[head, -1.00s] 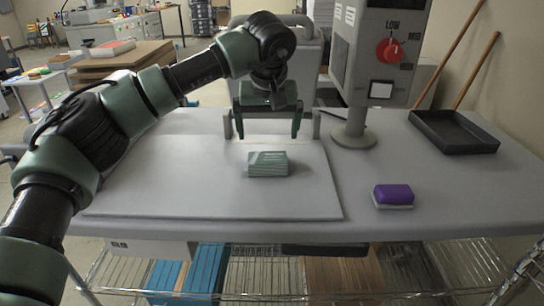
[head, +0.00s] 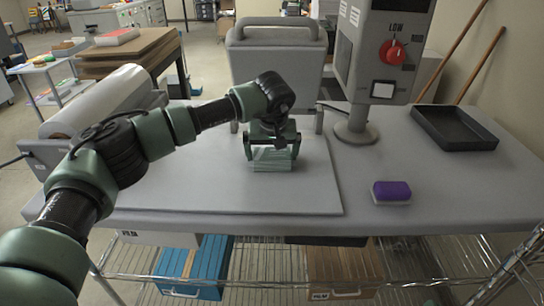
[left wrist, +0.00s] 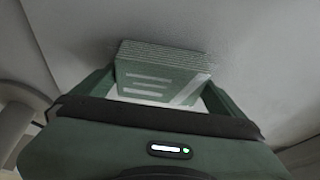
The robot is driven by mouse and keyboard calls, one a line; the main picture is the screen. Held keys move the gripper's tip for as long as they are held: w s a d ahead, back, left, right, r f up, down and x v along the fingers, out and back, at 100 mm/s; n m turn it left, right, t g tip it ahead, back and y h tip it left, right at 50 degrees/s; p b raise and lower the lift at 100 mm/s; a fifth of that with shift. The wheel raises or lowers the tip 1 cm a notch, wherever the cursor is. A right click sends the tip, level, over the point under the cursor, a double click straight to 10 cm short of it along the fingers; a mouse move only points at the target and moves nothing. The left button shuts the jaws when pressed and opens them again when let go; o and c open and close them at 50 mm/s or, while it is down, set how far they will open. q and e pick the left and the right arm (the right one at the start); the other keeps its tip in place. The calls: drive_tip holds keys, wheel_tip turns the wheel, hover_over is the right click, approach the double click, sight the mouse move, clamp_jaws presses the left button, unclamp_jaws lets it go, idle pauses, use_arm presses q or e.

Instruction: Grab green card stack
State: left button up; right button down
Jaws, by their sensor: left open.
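The green card stack (head: 272,162) lies on the pale board on the table, with white stripes on its top. It also shows in the left wrist view (left wrist: 160,72), between the two fingers. My left gripper (head: 272,152) is over the stack with its fingers pointing down, one finger on each side. It is open, and I cannot tell whether either finger touches the cards. My right gripper is in no view.
A purple-topped eraser (head: 391,191) lies to the right on the table. A grey control post with a red knob (head: 392,52) stands behind the board. A black tray (head: 455,128) is at the back right. A large roll (head: 98,99) is at left.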

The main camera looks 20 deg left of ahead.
use_arm(q)
drive_tip(key=c, duration=1.3)
drive_tip(key=shift+o, duration=0.2)
drive_tip(key=shift+r, duration=0.1)
